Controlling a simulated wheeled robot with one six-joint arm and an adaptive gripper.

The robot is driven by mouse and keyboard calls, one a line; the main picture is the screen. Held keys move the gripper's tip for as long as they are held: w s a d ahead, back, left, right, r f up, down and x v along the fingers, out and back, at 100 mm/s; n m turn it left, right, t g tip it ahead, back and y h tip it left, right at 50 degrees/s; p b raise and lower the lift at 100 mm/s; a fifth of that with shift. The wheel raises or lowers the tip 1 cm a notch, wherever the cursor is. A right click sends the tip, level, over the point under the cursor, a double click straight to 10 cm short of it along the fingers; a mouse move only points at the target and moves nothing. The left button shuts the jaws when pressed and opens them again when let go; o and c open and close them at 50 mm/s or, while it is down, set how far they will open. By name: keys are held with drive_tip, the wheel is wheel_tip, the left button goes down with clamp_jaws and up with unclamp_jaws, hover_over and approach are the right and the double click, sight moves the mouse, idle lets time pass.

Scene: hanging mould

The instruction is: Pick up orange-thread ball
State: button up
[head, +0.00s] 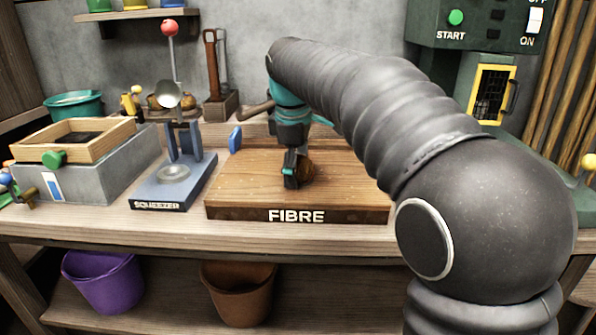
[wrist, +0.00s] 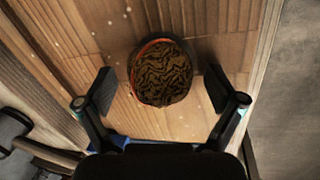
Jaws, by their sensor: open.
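The ball (wrist: 161,75) is brown and stringy, with an orange band along its upper left edge in the wrist view. It lies on the wooden board marked FIBRE (head: 240,190). In the head view the ball (head: 305,168) shows only partly, behind my gripper (head: 291,178). In the wrist view my gripper (wrist: 159,90) is open, with one finger to the left of the ball and one to the right. Gaps show between the ball and both fingers. Whether the fingertips reach down to the board is hard to tell.
A blue stand marked SQUEEZER (head: 160,194) is left of the board, with a grey box and wooden frame (head: 75,139) beyond it. A small blue block (head: 235,139) stands near the board's back left. A green START machine (head: 480,25) is at the back right.

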sight(301, 157)
drive_tip(key=c, duration=1.3)
drive_tip(key=shift+r, duration=0.55)
drive_tip(key=r, duration=0.2)
drive_tip(key=d+r+p, duration=0.1)
drive_tip(key=shift+r, duration=0.4)
drive_tip(key=s+d+r, duration=0.1)
drive_tip(key=d+r, duration=0.1)
drive_tip(key=d, duration=0.1)
drive_tip(key=s+d+r, duration=0.1)
drive_tip(key=d+r, duration=0.1)
drive_tip(key=d, duration=0.1)
drive_tip(key=s+d+r+p, duration=0.1)
drive_tip(key=d+r, duration=0.1)
drive_tip(key=d, duration=0.2)
drive_tip(key=shift+r, duration=0.1)
